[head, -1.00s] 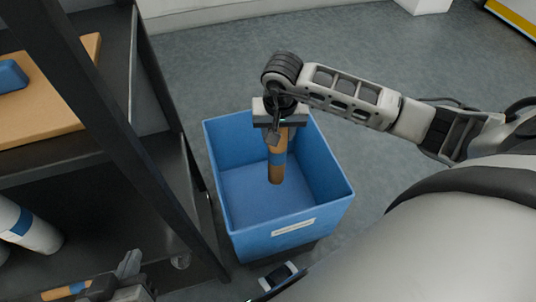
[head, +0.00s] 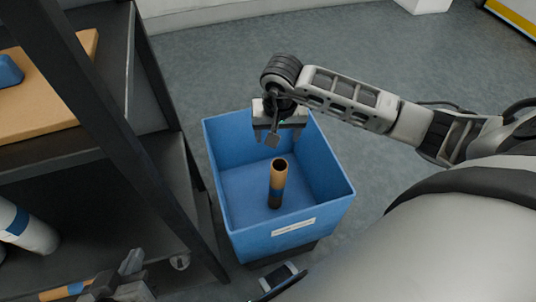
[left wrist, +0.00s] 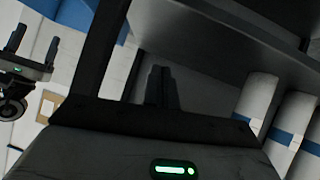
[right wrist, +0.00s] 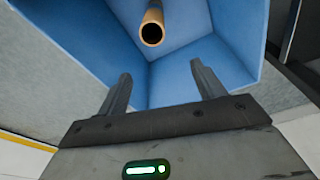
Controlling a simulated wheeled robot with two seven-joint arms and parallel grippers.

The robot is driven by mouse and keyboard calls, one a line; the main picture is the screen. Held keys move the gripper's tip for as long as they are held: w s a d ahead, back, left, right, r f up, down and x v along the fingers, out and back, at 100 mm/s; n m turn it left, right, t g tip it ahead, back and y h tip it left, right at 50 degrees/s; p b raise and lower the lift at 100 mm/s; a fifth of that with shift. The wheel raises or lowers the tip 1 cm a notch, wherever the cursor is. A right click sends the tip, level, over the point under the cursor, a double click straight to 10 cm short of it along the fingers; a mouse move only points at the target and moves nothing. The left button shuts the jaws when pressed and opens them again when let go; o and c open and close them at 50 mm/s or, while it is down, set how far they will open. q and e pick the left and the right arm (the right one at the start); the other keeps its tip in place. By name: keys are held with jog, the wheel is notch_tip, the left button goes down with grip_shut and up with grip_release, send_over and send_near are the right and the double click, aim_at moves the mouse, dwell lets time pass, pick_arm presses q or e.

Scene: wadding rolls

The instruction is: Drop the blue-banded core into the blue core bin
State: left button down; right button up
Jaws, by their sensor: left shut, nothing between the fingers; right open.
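The brown cardboard core (head: 278,180) is inside the blue core bin (head: 240,240), below my right gripper and apart from it. It looks roughly upright, with its open top end facing up and its lower part dark; whether it touches the floor of the bin is unclear. My right gripper (head: 278,137) is open and empty above the bin. In the right wrist view the core (right wrist: 152,30) shows beyond the open fingers (right wrist: 163,85), inside the bin (right wrist: 80,50). My left gripper (head: 132,265) is at the lower left by the rack; its fingers (left wrist: 162,86) are shut and empty.
A dark rack (head: 120,140) stands left of the bin. It holds a brown board (head: 50,95) with a blue item (head: 8,72) and white blue-banded rolls (head: 28,228) below. A brown and blue piece (head: 65,291) shows near my left gripper. Floor right of the bin is clear.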

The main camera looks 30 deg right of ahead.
pick_arm(q)
jog(key=shift+t, duration=0.5)
jog(key=r, duration=0.1)
jog(key=r+p, duration=0.1)
jog(key=r, duration=0.1)
jog(key=a+r+p, duration=0.1)
jog(key=shift+s+r, duration=0.25)
pick_arm(e)
notch_tip(320, 180, up, 16)
jog(key=s+a, duration=0.1)
jog(key=s, duration=0.1)
jog(key=shift+f, duration=0.25)
